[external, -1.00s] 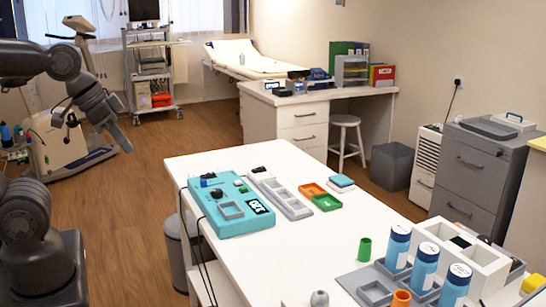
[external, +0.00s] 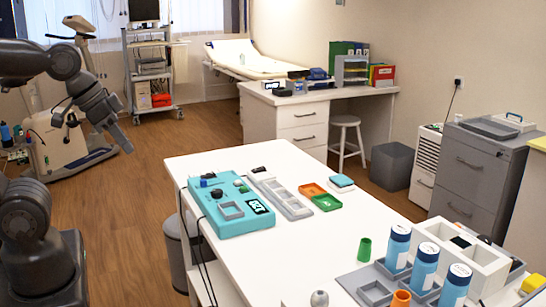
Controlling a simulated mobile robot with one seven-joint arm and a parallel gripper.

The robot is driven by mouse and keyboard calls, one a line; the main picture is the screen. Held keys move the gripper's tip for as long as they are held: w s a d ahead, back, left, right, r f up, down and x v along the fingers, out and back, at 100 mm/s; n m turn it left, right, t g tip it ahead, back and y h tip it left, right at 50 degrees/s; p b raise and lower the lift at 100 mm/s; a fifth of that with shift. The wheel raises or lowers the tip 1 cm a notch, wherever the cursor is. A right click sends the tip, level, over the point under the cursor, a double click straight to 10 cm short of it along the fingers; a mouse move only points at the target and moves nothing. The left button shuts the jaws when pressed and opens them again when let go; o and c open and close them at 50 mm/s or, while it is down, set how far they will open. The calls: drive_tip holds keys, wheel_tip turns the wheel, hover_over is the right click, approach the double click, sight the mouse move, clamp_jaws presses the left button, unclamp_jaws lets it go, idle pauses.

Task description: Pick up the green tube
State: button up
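The green tube (external: 365,249) stands upright on the white table (external: 290,265), near the front right. It is a small green cylinder with an open top, just left of the blue bottles. My gripper (external: 92,134) is at the left of the view, high and far from the tube. Its two fingers are spread apart with nothing between them, so it is open and empty.
Several blue bottles (external: 397,250) stand right of the tube, beside a white box with compartments (external: 475,262). An orange cup (external: 401,299) is in front. A teal device (external: 230,205) and small trays (external: 282,198) sit farther back. The table's left front is clear.

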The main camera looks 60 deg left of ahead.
drive_tip(key=o, duration=1)
drive_tip(key=shift+c, duration=0.2)
drive_tip(key=w+d+r+m+g+h, duration=0.1)
drive_tip(key=w+d+r, duration=0.1)
drive_tip(key=w, duration=0.5)
drive_tip(key=w+d+r+m, duration=0.1)
drive_tip(key=w+r+m, duration=0.1)
drive_tip(key=w, duration=0.5)
drive_tip(key=m+g+h, duration=0.2)
drive_tip(key=m+g, duration=0.1)
drive_tip(key=m, duration=0.5)
hover_over(369, 259)
drive_tip(key=s+a, duration=0.1)
drive_tip(key=a, duration=0.3)
wheel_tip(369, 259, down, 22)
drive_tip(key=x, duration=1.1)
drive_tip(key=shift+s+f, duration=0.1)
drive_tip(key=shift+s, duration=0.15)
